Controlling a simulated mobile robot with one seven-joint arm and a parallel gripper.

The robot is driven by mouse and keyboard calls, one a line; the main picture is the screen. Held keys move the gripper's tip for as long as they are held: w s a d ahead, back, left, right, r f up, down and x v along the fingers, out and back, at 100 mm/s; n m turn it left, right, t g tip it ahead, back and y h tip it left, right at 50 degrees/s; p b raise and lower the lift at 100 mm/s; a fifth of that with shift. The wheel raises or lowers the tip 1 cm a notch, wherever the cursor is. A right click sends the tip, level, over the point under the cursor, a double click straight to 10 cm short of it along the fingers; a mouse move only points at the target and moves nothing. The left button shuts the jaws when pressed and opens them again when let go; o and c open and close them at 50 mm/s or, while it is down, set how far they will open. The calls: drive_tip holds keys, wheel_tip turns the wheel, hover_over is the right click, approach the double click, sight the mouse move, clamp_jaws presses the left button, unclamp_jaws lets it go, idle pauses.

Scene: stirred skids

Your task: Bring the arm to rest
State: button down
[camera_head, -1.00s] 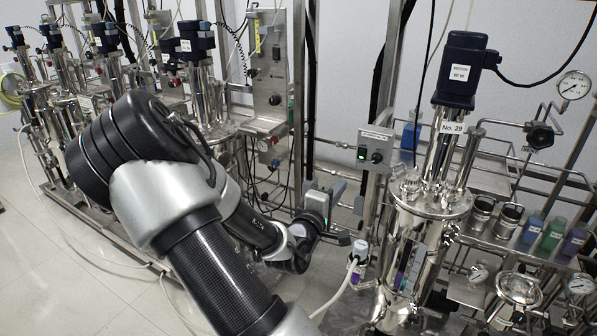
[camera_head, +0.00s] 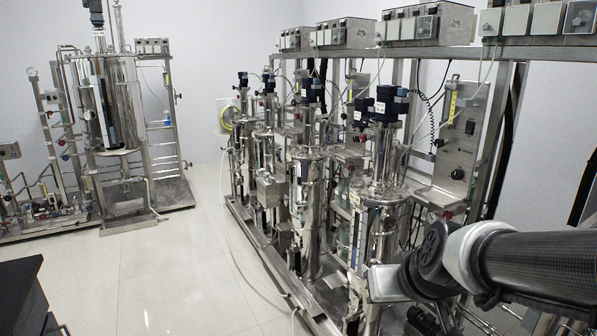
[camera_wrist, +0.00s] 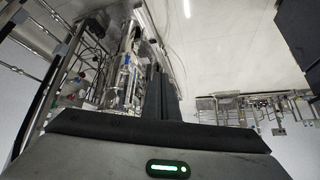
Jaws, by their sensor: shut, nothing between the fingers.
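My arm (camera_head: 540,265) enters the head view from the lower right and bends down in front of the skids. My gripper (camera_wrist: 160,82) shows in the wrist view as two dark fingers close together, rising from the grey housing with a green light. It is shut and holds nothing. I cannot make out its fingers in the head view. In the wrist view the fingers point out over the room, with pale floor or wall beyond them and nothing seen touching them.
A row of steel vessels (camera_head: 310,205) with dark blue motors stands on a skid frame left of my arm, close to the elbow. A taller vessel rig (camera_head: 120,110) stands at the back left. A dark block (camera_head: 20,295) is at lower left. White tiled floor (camera_head: 175,270) lies clear between.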

drive_tip(key=s+a+r+g, duration=0.2)
drive_tip(key=s+r, duration=0.3)
drive_tip(key=s, duration=0.7)
wheel_tip(320, 180, up, 12)
drive_tip(key=s+h+p, duration=0.1)
drive_tip(key=p, duration=1.1)
drive_tip(key=shift+s+r+m, duration=0.15)
drive_tip(key=shift+r+m, duration=0.05)
drive_tip(key=shift+m, duration=0.1)
